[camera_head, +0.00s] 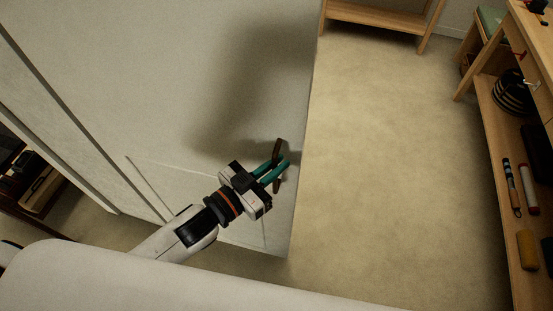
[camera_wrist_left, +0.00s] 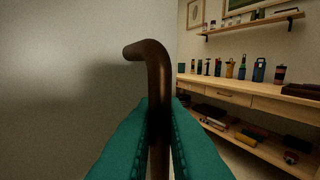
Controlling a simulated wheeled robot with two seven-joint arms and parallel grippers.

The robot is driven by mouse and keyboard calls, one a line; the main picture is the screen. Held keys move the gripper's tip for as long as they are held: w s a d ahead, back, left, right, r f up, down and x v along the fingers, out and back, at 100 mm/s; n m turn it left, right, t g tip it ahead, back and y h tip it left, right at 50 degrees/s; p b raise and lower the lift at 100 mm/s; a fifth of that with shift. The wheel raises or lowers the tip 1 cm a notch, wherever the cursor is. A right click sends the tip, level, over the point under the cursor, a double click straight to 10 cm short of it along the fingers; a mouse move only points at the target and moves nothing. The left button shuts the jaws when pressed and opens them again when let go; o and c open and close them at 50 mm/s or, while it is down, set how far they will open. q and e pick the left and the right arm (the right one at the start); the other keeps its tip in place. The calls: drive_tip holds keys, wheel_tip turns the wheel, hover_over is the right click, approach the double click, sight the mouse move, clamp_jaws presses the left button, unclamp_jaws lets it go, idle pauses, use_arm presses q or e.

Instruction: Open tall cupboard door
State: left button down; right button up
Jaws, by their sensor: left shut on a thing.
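The tall cupboard door (camera_head: 180,70) is a large pale panel filling the left and middle of the head view. Its right edge stands over the carpet. A dark brown bar handle (camera_head: 279,146) is near that edge, and its bent upper end shows large in the left wrist view (camera_wrist_left: 155,75). My left gripper (camera_head: 271,171) has teal fingers shut around the handle's upright part. The fingers hide part of the handle. I cannot tell whether the door is ajar. My right gripper is not in view.
Beige carpet (camera_head: 395,160) is clear right of the door. A wooden bench (camera_head: 490,130) with tools on its lower shelf stands at the far right. A wooden stand (camera_head: 375,18) is at the back. A dark shelf unit (camera_head: 35,185) is at the lower left.

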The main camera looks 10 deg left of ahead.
use_arm(q)
drive_tip(key=c, duration=1.8)
unclamp_jaws()
drive_tip(key=shift+a, duration=0.1)
drive_tip(key=shift+b+v, duration=1.05)
drive_tip(key=shift+v, duration=4.9)
